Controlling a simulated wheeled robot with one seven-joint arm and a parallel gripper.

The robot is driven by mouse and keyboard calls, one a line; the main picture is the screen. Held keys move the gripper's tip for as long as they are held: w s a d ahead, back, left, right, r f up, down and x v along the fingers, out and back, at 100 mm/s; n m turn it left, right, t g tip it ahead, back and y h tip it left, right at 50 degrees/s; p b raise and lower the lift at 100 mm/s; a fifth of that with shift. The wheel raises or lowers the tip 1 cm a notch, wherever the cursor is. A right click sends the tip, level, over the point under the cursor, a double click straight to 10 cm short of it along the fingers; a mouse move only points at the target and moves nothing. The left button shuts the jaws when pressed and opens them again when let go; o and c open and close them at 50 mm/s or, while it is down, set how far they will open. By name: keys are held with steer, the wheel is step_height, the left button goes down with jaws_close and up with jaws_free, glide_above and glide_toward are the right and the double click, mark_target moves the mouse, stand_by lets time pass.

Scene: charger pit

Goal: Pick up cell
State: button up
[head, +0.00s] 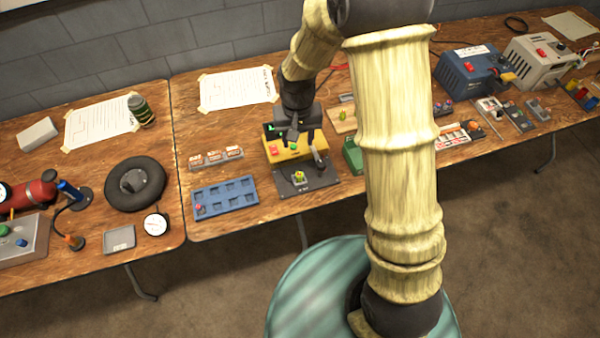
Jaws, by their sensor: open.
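My gripper (302,138) hangs over the yellow device (291,150) on the middle table, its dark fingers pointing down. The gap between the fingers is small in view, and I see nothing held. In front of the yellow device is a dark plate (318,181) with a small green and yellow piece (299,177) on it, below the gripper in the picture. A blue tray (236,204) with several pockets lies to the left; a small reddish piece (200,208) sits in its front left pocket. I cannot tell for certain which small piece is the cell.
A row of small white and red boxes (216,157) lies behind the blue tray. A green case (352,155) is partly hidden by my arm. Blue (468,75) and pale (537,62) power units stand at the right. A black ring (135,184) lies on the left table.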

steer(key=shift+s, duration=0.15)
steer(key=p, duration=0.2)
glide_above(299, 174)
step_height(299, 174, down, 12)
steer(key=shift+s+f, duration=0.1)
steer(key=shift+s, duration=0.05)
stand_by(0.3)
steer(key=shift+w+f+p, duration=0.15)
steer(key=shift+f+p, duration=0.2)
steer(key=shift+f, duration=0.95)
steer(key=shift+w+f+p, duration=0.1)
steer(key=shift+f+p, duration=0.25)
steer(key=shift+f, duration=0.95)
steer(key=shift+s, duration=0.15)
jaws_close()
